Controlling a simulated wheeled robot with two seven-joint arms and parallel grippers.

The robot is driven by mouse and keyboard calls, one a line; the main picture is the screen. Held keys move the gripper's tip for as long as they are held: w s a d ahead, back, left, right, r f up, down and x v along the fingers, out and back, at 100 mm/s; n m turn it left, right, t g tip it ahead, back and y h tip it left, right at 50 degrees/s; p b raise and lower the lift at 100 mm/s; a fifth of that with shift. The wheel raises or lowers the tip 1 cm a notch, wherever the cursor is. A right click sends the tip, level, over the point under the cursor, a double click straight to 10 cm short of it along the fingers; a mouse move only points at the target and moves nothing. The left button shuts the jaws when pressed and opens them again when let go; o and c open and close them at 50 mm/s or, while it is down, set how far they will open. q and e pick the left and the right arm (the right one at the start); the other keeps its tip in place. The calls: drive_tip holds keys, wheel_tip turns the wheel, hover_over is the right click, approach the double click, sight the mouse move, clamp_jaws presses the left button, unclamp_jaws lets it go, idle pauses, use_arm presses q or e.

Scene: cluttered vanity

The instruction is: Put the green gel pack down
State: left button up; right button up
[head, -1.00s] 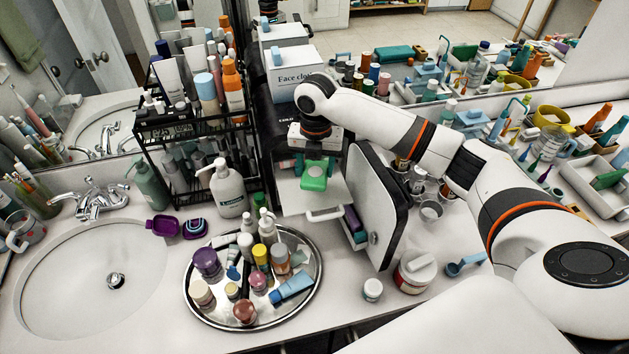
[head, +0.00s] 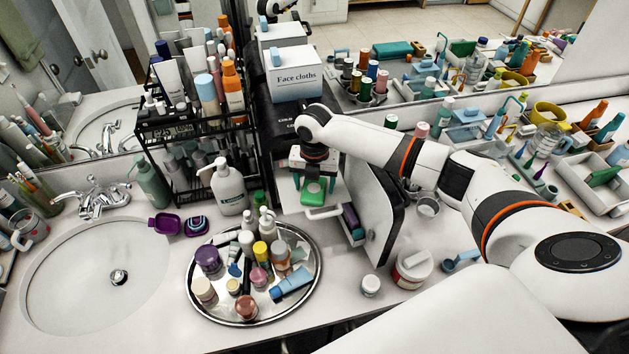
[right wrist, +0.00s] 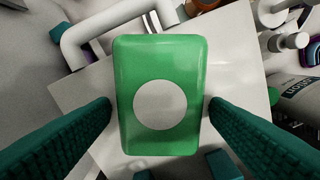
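The green gel pack (head: 314,191), a rounded block with a pale round spot, lies flat on or just over the white pull-out shelf of the black cold box (head: 277,115). In the right wrist view the gel pack (right wrist: 160,60) sits between the two teal fingers. My right gripper (head: 314,182) is over it, one finger on each side with a thin gap, so it looks open. Contact under the pack is hard to see. My left gripper is not in view.
The box's open door (head: 374,215) stands just right of the gripper. A white handle (head: 322,212) is in front of the shelf. A round tray (head: 217,312) of bottles is at front left, a black rack (head: 150,150) behind. A white jar (head: 413,267) stands right of the door.

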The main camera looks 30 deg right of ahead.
sight(314, 185)
drive_tip(key=shift+o, duration=0.3)
drive_tip(key=shift+r, duration=0.15)
drive_tip(key=shift+r, duration=0.2)
wheel_tip(314, 185, up, 12)
drive_tip(key=b, duration=0.4)
drive_tip(key=shift+f, duration=0.15)
idle(0.7)
